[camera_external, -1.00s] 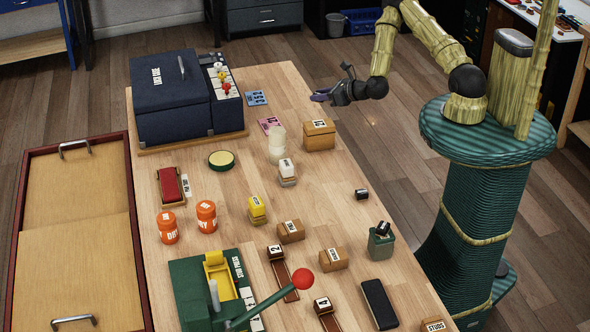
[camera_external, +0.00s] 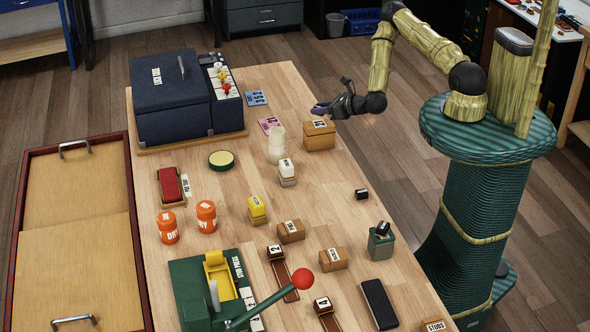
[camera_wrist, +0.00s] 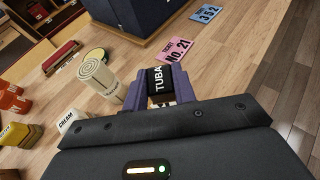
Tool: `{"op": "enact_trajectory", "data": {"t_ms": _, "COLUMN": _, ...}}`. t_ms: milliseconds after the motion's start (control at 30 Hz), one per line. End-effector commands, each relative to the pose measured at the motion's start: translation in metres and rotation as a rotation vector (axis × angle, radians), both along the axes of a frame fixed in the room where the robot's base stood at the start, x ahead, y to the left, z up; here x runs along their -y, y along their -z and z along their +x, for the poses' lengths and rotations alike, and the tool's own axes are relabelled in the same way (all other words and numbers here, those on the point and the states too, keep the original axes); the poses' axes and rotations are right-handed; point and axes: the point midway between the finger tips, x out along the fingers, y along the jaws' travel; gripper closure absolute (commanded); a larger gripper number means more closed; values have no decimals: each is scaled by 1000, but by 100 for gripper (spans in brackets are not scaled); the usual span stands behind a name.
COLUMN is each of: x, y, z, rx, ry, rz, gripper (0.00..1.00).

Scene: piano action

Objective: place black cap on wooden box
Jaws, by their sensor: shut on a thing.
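My gripper (camera_external: 321,108) has purple fingers, which also show in the wrist view (camera_wrist: 160,86). It is shut on a black cap (camera_wrist: 158,79) marked "TUBA" in white; the external view is too small to show the cap clearly. In the external view the gripper appears just above or behind a wooden box (camera_external: 319,141) with a white label on top, near the table's right edge. I cannot tell the gap between them. Other small wooden boxes stand nearer the front, one (camera_external: 291,232) at mid-table and another (camera_external: 334,259) to its right.
A cream candle-like cylinder (camera_external: 277,146) stands close left of the wooden box. A pink ticket (camera_external: 270,125) and a blue ticket (camera_external: 256,97) lie behind it. A large dark blue case (camera_external: 172,105) fills the back left. A small black block (camera_external: 361,194) lies near the right edge.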

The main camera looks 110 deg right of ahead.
Motion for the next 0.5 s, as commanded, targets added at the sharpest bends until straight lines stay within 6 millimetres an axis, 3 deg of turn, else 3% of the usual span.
{"op": "enact_trajectory", "data": {"t_ms": 267, "x": 0, "y": 3, "z": 0, "rx": -1, "ry": 0, "rz": 1, "gripper": 95}}
{"op": "enact_trajectory", "data": {"t_ms": 500, "x": -1, "y": 33, "z": 0, "rx": -1, "ry": -1, "rz": 3, "gripper": 95}}
